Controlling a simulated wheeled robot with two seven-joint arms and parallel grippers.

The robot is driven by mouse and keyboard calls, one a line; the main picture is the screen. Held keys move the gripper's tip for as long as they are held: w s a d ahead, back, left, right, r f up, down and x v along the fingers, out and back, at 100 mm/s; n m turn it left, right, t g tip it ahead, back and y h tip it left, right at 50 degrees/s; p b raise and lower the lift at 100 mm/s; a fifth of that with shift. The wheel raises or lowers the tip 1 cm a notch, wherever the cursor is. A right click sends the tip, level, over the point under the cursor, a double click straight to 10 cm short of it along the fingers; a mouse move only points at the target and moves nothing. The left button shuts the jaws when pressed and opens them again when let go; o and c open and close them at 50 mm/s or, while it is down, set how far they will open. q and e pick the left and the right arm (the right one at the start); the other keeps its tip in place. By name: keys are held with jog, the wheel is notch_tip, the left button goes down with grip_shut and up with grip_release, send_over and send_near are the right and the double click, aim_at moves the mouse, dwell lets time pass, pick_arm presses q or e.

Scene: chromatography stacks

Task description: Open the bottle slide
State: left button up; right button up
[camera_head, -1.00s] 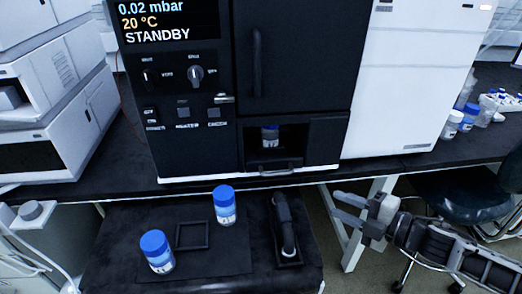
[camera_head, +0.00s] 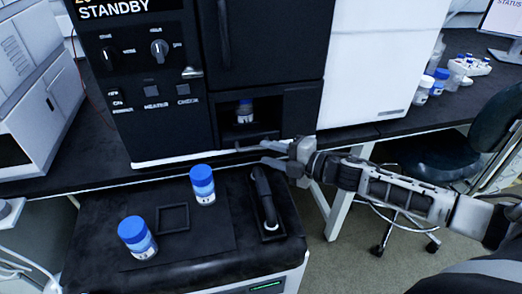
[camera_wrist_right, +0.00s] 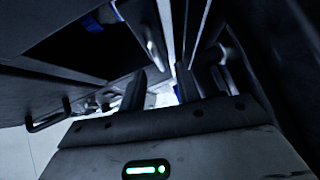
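The bottle slide (camera_head: 264,133) is the low bay in the black instrument's front. A small blue-capped bottle (camera_head: 244,114) stands inside it. The slide appears pushed in. My right gripper (camera_head: 264,152) comes from the right and is just in front of and below the bay, at the instrument's lower edge. Its two fingers are apart with nothing between them. Whether a finger touches the slide's front cannot be told. In the right wrist view the two fingers (camera_wrist_right: 163,85) also stand apart, with dark instrument surfaces close around them. My left gripper is not in view.
The bench edge runs below the instrument. A dark chair (camera_head: 440,155) stands at right.

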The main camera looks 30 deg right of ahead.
aim_at(256, 149)
jog(key=shift+x, duration=1.65)
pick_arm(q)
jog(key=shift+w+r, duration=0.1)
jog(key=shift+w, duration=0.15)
